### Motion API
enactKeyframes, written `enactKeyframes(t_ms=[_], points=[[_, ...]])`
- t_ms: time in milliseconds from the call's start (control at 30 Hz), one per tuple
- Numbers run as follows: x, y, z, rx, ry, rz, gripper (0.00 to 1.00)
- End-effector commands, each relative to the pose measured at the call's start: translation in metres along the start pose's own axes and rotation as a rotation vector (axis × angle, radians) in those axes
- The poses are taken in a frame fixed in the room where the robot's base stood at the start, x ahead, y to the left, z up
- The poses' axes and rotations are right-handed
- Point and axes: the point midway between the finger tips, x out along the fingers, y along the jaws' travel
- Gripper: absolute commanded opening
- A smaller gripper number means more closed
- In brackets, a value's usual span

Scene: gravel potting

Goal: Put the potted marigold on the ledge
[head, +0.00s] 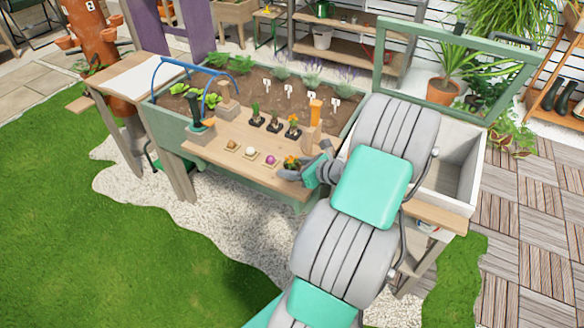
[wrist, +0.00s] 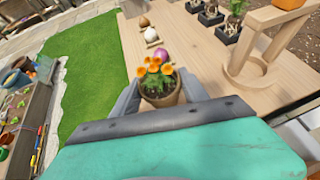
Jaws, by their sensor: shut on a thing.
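The potted marigold (head: 291,162) has orange flowers and green leaves in a brown pot; it also shows in the wrist view (wrist: 160,95). My gripper (head: 293,171) is shut on the pot, with one grey finger on each side of it in the wrist view (wrist: 158,88). The pot looks upright at the front edge of a wooden ledge (head: 225,153) that lies across the green planter. I cannot tell whether its base touches the wood. My arm hides the right end of the ledge in the head view.
An onion-like bulb (head: 232,146), a white bulb (head: 250,153) and a purple bulb (head: 270,160) lie left of the pot. Several black seedling pots (head: 273,126) stand behind. A wooden stand (wrist: 255,60) is right of the pot. An open white bin (head: 455,165) is farther right.

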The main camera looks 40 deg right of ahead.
Motion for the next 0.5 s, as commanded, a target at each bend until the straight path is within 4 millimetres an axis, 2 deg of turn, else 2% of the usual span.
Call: enactKeyframes(t_ms=[67, 100, 333, 500], points=[[0.0013, 0.0001, -0.0024, 0.001, 0.000, 0.000, 0.09], [0.0014, 0.0001, -0.0026, 0.000, 0.000, 0.000, 0.53], [0.0012, 0.0002, -0.0023, 0.001, 0.000, 0.000, 0.72], [0.0011, 0.0001, -0.0023, 0.001, 0.000, 0.000, 0.73]])
